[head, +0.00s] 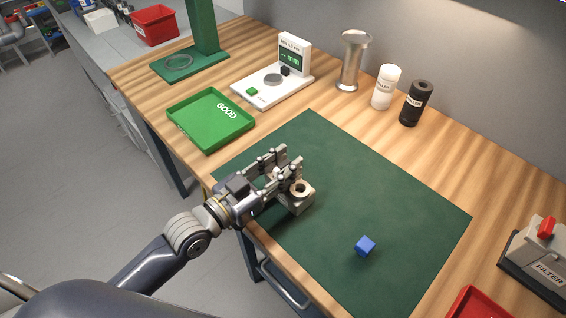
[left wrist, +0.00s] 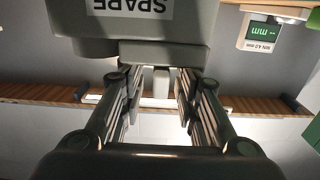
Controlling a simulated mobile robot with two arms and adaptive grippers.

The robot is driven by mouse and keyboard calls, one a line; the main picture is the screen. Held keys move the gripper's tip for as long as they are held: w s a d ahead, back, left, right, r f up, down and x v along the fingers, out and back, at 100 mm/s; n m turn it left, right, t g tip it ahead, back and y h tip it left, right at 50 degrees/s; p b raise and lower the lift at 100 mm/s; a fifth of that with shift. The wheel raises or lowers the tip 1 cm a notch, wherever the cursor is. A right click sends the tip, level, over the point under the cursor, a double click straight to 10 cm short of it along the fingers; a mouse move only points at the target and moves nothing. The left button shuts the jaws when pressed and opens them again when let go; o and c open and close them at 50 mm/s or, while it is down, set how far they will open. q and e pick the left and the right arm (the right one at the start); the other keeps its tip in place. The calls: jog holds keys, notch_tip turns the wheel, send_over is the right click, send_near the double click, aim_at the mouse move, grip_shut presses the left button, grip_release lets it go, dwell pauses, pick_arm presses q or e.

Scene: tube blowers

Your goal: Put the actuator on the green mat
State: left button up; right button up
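The actuator (head: 301,203), a grey-beige block with a round ring on top, is over the left part of the green mat (head: 370,190) and looks set down on it. In the left wrist view a large grey body with an upside-down SPARE label (left wrist: 133,8) fills the top, close beyond my fingers. My left gripper (head: 287,169) is right beside the actuator at its upper left. In the left wrist view its fingers (left wrist: 160,100) stand apart, with a narrow grey stem between them farther off. My right gripper is not in view.
A green GOOD tray (head: 188,136), a white gauge (head: 262,98), a metal spool (head: 352,62), white (head: 385,88) and black bottles (head: 416,103) stand behind. A FILTER box (head: 543,258) and red tray (head: 468,307) are at right.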

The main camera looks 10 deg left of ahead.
pick_arm(q)
jog(key=shift+r, duration=0.1)
jog(key=shift+s, duration=0.1)
jog(key=shift+s+a, duration=0.25)
jog(key=shift+s, duration=0.1)
jog(key=b+v, duration=0.1)
jog(key=v, duration=0.9)
jog(key=shift+s+a+b, duration=0.2)
jog(key=shift+b, duration=0.2)
jog(key=shift+s+a+r, duration=0.1)
jog(key=shift+s, duration=0.1)
